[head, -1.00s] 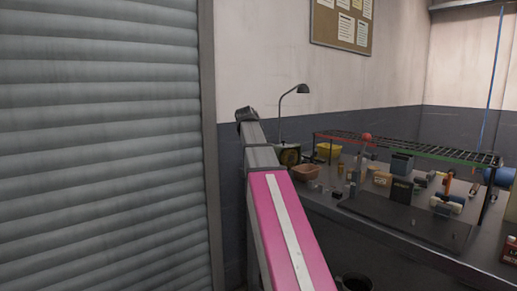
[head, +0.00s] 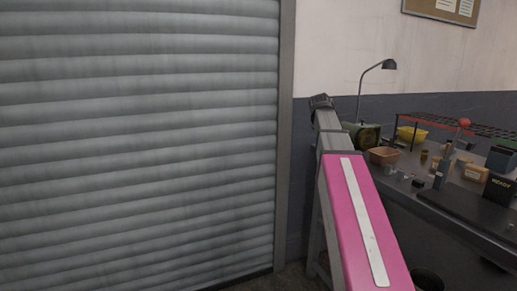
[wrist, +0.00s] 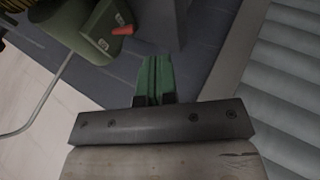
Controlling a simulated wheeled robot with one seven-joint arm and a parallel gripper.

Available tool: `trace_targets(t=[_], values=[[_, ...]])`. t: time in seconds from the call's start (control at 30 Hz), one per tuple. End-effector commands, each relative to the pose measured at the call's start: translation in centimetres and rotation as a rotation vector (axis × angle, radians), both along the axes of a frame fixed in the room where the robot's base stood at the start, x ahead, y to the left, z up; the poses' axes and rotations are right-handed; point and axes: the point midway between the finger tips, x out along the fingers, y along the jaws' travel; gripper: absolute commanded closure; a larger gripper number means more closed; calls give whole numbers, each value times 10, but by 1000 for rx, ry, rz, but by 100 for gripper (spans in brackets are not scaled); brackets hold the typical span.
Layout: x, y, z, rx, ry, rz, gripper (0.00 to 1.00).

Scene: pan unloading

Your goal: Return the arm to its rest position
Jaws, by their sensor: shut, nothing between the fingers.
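My gripper (wrist: 154,80) shows in the wrist view as two green fingers side by side. They are pressed together, with nothing between them. The tips point away from the camera, with dark floor or wall behind them and clear space around them. I cannot pick out the gripper's fingers in the head view.
A large grey roller shutter (head: 130,130) fills the left of the head view; it also shows at right in the wrist view (wrist: 292,80). At right stands a cluttered workbench (head: 440,222) with a desk lamp (head: 386,65) and a tan bin (head: 383,155).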

Motion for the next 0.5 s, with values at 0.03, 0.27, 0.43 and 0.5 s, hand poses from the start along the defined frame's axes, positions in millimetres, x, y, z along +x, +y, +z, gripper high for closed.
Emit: trace_targets(t=[0.03,0.27,0.43,0.5], values=[[-7,7,-26,23,18,-6,100],[-31,34,-123,133,86,-50,100],[-56,55,-190,208,140,-91,100],[-68,63,-216,238,163,-110,100]])
